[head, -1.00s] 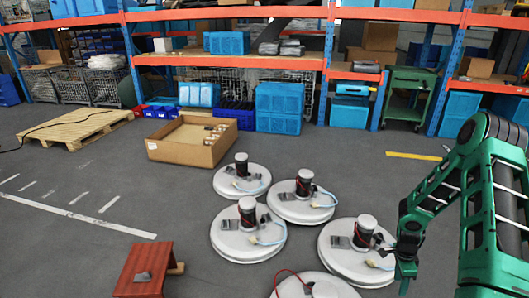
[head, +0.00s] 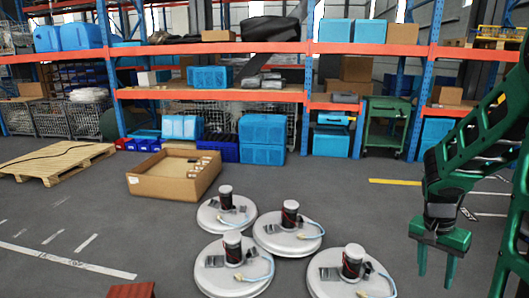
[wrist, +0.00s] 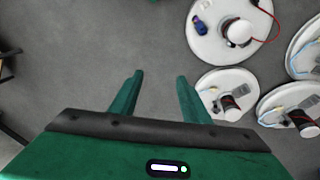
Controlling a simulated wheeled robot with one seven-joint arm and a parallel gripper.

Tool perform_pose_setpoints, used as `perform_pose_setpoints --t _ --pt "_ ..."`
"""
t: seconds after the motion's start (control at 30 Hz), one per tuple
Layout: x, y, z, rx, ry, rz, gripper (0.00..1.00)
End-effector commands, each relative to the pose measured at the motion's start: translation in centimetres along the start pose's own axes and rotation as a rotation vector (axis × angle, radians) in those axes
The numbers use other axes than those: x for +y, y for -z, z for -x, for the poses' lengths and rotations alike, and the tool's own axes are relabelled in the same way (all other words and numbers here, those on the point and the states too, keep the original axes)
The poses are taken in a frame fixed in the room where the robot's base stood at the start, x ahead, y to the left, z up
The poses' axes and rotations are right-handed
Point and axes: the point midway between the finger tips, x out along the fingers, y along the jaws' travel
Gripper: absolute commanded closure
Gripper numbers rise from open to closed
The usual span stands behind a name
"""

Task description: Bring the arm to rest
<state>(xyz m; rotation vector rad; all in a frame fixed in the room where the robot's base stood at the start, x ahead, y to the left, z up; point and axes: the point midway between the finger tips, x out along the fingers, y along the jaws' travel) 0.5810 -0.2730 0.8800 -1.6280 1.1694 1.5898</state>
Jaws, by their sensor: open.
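My green arm is at the right of the head view, bent with the hand hanging down. My gripper (head: 436,268) points at the floor with its two fingers apart and nothing between them. In the wrist view my gripper (wrist: 158,78) also shows open and empty over bare grey floor. The nearest white scrubber tank (head: 350,278) stands to its left in the head view, apart from the fingers as far as I can tell.
More round white tanks (head: 232,270) stand on the floor. A cardboard box (head: 165,188), a wooden pallet (head: 50,162) and a red stand (head: 132,290) are to the left. Shelving with orange beams (head: 220,95) runs along the back.

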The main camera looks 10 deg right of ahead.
Motion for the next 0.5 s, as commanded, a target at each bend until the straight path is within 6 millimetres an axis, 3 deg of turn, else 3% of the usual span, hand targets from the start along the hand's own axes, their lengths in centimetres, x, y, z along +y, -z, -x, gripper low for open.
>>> perform_pose_setpoints --t 0.2,0.5 --pt "3.8 -4.1 4.7 -0.021 0.044 0.146 0.57" --pt "8.6 -10.7 8.4 -0.062 0.132 0.368 0.57"
